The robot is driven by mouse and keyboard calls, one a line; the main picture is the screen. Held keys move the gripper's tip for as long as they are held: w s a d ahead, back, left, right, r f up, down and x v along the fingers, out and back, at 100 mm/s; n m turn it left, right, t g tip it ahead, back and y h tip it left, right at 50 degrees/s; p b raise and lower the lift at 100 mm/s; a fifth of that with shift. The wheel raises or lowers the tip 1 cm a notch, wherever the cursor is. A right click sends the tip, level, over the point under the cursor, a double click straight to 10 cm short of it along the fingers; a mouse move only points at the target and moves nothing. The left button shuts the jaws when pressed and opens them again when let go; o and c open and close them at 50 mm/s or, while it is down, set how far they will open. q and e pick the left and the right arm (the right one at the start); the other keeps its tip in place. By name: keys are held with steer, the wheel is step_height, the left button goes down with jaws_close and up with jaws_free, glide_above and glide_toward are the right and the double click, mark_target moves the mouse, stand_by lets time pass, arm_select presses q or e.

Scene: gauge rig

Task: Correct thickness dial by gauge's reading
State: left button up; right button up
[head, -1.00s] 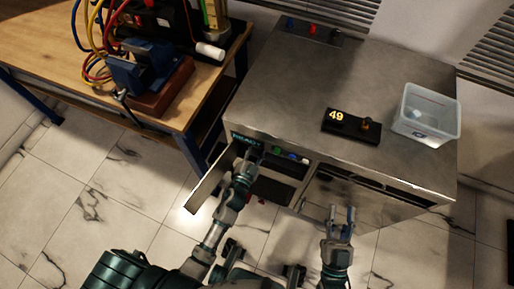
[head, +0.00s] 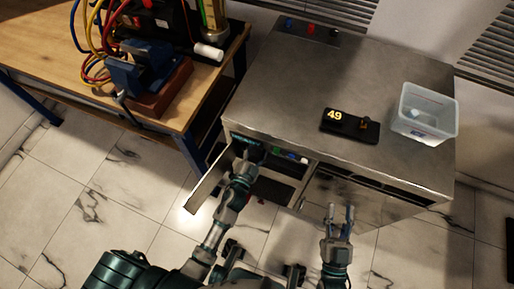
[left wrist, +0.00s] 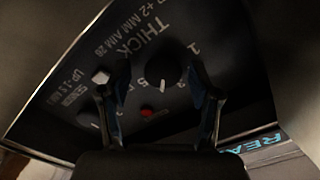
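The thickness dial (left wrist: 163,70) is a dark round knob with a white pointer mark, on a black panel lettered "THICK" with numbers around it. My left gripper (left wrist: 152,88) is open, with one finger on each side of the knob in the picture; I cannot tell whether they touch it. In the head view my left gripper (head: 246,163) reaches into the open front of the metal cabinet, partly hidden. A black gauge (head: 350,126) on the cabinet top shows "49" in yellow and has a small brownish part at its right. My right gripper (head: 341,213) is open and empty before the cabinet front.
A red button (left wrist: 147,111) and a white-capped control (left wrist: 101,77) are near the dial. A clear bin (head: 424,113) stands right of the gauge on the cabinet top (head: 290,100). An open door (head: 208,186) hangs left of my left arm. A wooden bench (head: 50,50) holds a blue vise (head: 140,75).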

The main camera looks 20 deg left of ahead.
arm_select(q)
steer(key=shift+s, duration=0.3)
steer(key=s, duration=1.1)
steer(key=shift+s+a, duration=0.2)
